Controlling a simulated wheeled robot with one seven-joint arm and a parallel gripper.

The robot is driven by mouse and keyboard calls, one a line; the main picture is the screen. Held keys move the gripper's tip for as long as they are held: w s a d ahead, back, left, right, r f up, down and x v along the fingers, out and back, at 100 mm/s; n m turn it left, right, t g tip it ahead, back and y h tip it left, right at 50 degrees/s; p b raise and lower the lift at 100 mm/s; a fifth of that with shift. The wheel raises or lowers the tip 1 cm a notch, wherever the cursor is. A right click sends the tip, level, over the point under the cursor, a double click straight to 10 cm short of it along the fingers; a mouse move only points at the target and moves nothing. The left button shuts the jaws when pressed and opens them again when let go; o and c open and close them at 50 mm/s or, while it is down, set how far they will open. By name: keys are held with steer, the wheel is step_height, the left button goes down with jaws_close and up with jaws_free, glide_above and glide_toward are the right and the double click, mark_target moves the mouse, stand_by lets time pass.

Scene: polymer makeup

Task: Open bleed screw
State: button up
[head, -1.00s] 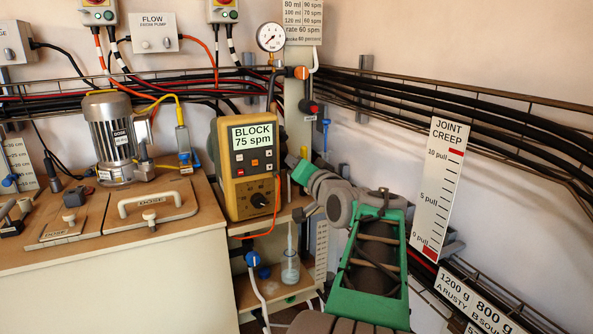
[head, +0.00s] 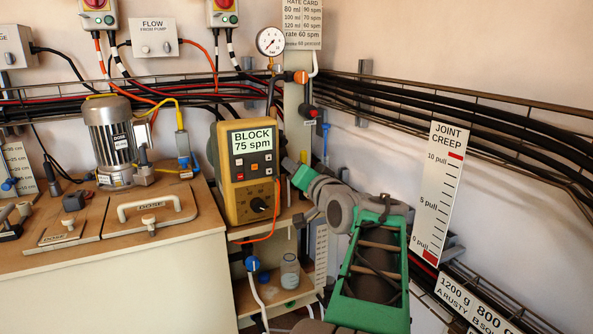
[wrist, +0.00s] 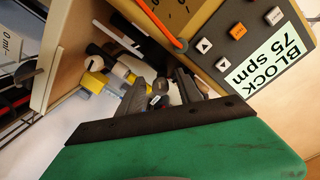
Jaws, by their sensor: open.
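My gripper (wrist: 160,88) is open in the wrist view. Its two dark fingers reach toward a cluster of small white, yellow and black fittings (wrist: 118,72) beside the yellow pump box (wrist: 215,45). A small dark piece with a pale end (wrist: 155,99) shows between the fingers; I cannot tell whether it is the bleed screw or whether the fingers touch it. In the head view the yellow pump box (head: 243,200) reads "BLOCK 75 spm". My green gripper body (head: 300,177) is at its right side, and the fingertips are hidden there.
A jar (head: 290,272) stands on the lower shelf (head: 275,293) below the pump box. A pressure gauge (head: 271,40) is above, and a cable tray (head: 450,100) runs along the right wall.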

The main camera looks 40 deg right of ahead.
steer(key=v, duration=0.7)
steer(key=shift+s+p, duration=0.25)
steer(key=shift+p, duration=0.2)
steer(key=shift+a, duration=0.1)
